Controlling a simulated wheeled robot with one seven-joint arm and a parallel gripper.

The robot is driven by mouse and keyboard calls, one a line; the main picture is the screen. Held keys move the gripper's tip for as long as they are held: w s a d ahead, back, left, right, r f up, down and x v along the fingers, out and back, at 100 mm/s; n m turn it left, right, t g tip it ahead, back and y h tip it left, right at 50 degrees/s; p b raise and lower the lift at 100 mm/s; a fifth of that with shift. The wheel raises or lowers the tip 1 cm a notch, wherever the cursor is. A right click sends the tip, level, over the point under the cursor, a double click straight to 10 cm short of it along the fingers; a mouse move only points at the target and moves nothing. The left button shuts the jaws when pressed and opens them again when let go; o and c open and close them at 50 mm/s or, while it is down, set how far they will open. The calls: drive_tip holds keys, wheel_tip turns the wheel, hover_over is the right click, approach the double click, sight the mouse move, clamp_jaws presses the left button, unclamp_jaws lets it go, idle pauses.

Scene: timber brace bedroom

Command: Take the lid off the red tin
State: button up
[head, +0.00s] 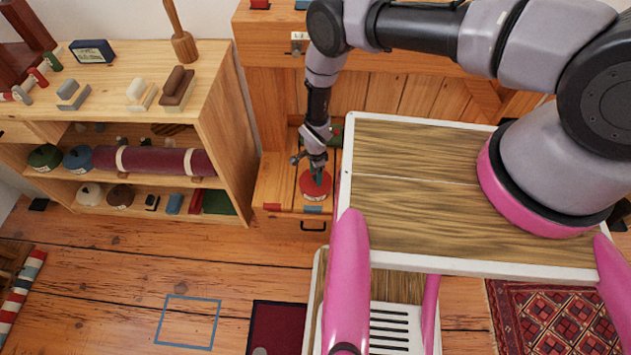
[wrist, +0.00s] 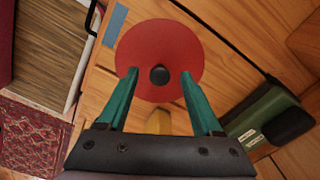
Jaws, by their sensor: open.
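The red tin (head: 316,184) stands on a low wooden surface beside the tall wooden cabinet. In the wrist view I see its round red lid (wrist: 160,42) from above, with a dark knob (wrist: 159,75) at its middle. My gripper (wrist: 159,72) is open, its two green fingers on either side of the knob and apart from it in the picture. I cannot tell how high the fingertips are above the lid. In the head view my gripper (head: 317,172) is over the tin and partly hides it.
A green box-like object (wrist: 265,118) with a dark top lies near the tin. The wooden shelf unit (head: 225,150) stands to the left. Open floor (head: 110,265) lies in front of it.

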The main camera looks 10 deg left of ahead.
clamp_jaws()
drive_tip(key=shift+r, duration=0.15)
